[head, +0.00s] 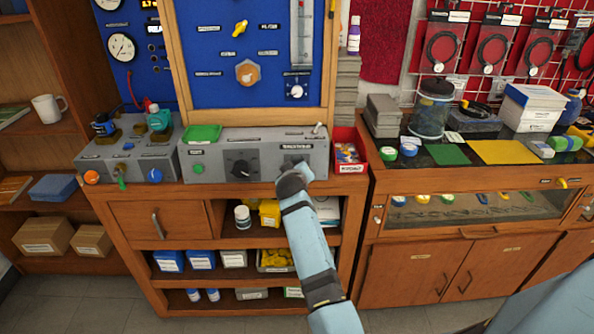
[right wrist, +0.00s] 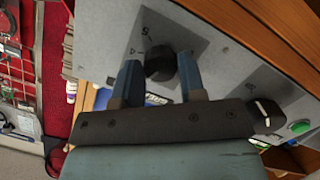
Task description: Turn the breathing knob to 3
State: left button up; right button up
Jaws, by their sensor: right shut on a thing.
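A grey control box (head: 222,158) stands on the wooden cabinet below the blue gauge board. My right gripper (head: 293,177) is at the box's right part and hides the knob there in the head view. In the right wrist view my right gripper (right wrist: 160,78) has its two blue fingers on either side of a small black knob (right wrist: 160,64), shut on it. Numbers are printed around this knob, but its pointer position is not clear. The labels are too small to read. My left gripper is not in view.
A green tray (head: 202,133) lies on the box's top left. A red bin (head: 348,150) stands close to the right of the box. A grey unit with valves (head: 128,160) stands to the left. The wooden frame of the board (head: 255,117) rises just behind.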

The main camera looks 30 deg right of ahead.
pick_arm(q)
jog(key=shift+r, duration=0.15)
pick_arm(e)
jog(key=shift+m, duration=0.4)
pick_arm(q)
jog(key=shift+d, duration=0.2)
pick_arm(e)
jog(key=o, duration=0.9)
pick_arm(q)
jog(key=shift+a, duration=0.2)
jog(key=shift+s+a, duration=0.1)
pick_arm(e)
jog(key=shift+s, duration=0.1)
